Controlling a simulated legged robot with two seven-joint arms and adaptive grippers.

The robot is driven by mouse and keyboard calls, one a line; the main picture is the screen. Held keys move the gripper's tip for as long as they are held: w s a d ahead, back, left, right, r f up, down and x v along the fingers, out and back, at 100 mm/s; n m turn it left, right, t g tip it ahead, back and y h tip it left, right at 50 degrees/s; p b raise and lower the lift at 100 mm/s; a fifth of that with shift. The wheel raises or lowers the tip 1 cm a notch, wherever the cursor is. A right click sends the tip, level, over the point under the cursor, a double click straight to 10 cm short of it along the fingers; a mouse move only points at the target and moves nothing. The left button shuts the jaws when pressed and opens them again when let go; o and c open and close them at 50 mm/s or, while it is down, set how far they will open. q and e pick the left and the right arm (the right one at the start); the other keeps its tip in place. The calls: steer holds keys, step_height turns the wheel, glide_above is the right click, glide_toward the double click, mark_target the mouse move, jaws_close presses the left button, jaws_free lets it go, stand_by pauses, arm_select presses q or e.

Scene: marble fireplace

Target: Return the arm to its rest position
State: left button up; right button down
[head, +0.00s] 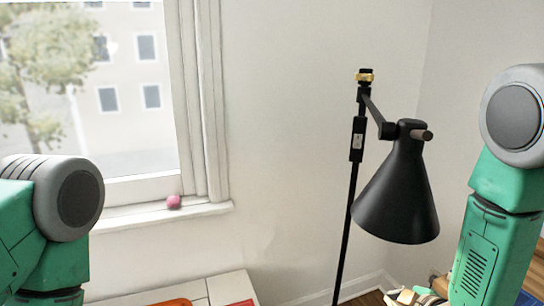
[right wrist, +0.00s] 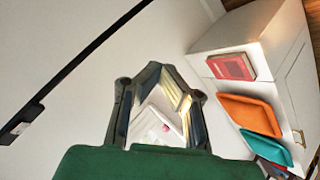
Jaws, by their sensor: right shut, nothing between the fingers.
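My right gripper (right wrist: 153,70) shows in the right wrist view. Its dark fingers come together at the tips with nothing held between them. Yellowish and white items show through the gap behind the fingers. In the head view my green right arm (head: 495,225) hangs down along the right edge, and its gripper cannot be made out there. My green left arm (head: 40,215) shows at the left edge of the head view. The left gripper is outside both views.
A black floor lamp (head: 398,195) stands left of my right arm. A pink object (head: 174,202) sits on the windowsill. The wall between window and lamp is bare.

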steer(key=s+f+m+g, duration=0.3)
steer(key=s+f, duration=0.1)
steer(key=s, duration=0.6)
steer(key=s+f+m+g+h, duration=0.1)
steer(key=s+f+m+g, duration=0.2)
steer(key=s, duration=0.8)
steer(key=s+f+m+g, duration=0.3)
steer(key=s+f, duration=0.3)
steer(key=s, duration=0.5)
steer(key=shift+s+d+f+m+g+h, duration=0.25)
steer(key=shift+f+m+g+h, duration=0.15)
steer(key=shift+m, duration=0.2)
steer(key=shift+w+d, duration=0.1)
steer(key=shift+d, duration=0.1)
